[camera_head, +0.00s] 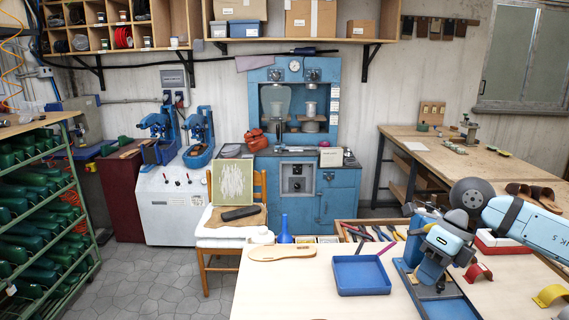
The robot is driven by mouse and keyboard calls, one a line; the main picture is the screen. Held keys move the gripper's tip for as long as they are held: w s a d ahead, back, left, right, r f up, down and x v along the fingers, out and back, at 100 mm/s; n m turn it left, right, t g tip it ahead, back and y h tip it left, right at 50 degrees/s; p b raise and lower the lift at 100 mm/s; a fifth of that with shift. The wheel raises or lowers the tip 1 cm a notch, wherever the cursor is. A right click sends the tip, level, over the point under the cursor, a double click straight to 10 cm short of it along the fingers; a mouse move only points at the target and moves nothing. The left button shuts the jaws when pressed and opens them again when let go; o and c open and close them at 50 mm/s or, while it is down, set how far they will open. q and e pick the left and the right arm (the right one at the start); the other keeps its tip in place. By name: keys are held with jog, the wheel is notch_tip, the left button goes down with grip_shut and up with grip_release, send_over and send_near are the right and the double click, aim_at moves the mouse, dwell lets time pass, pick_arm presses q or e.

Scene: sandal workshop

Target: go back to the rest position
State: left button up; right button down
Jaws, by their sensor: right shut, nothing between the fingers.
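My right arm comes in from the right edge, bent over the pale worktable (300,295). Its gripper (440,286) points down at the table's right part, over or in front of a blue device with a flat blue base. The gripper is shut with nothing seen in it. The fingertips are small and dark, and I cannot tell if they touch anything. My left gripper is not in view.
A blue tray (361,275) and a tan sole (282,252) lie on the worktable, with a blue bottle (284,230) behind. A red arched piece (478,272) and a yellow one (549,295) lie right of my gripper. The table's front left is clear.

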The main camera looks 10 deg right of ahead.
jog(key=s+a+f+m+t+y+p, duration=0.1)
jog(key=s+a+f+m+t+y, duration=0.15)
jog(key=a+m+y, duration=0.5)
jog(key=s+a+f+m+t+y+p, duration=0.1)
jog(key=s+a+f+m+t+y, duration=0.15)
jog(key=a+y, duration=0.9)
notch_tip(320, 180, down, 12)
jog(key=s+d+r+m+t+h, duration=0.1)
jog(key=m+t+h, duration=1.2)
jog(key=m, duration=0.7)
pick_arm(q)
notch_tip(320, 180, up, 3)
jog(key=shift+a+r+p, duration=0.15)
jog(key=shift+p, duration=0.5)
pick_arm(e)
jog(key=s+d+f+m+g+h, duration=0.2)
jog(key=s+f+m+g+h, duration=0.1)
jog(key=s+f, duration=0.4)
jog(key=s+d+f+m+g+h, duration=0.2)
jog(key=s+f+m, duration=0.4)
jog(key=f, duration=0.4)
jog(key=shift+s+d+g+h, duration=0.15)
jog(key=shift+s+g+h, duration=0.5)
jog(key=shift+h, duration=0.55)
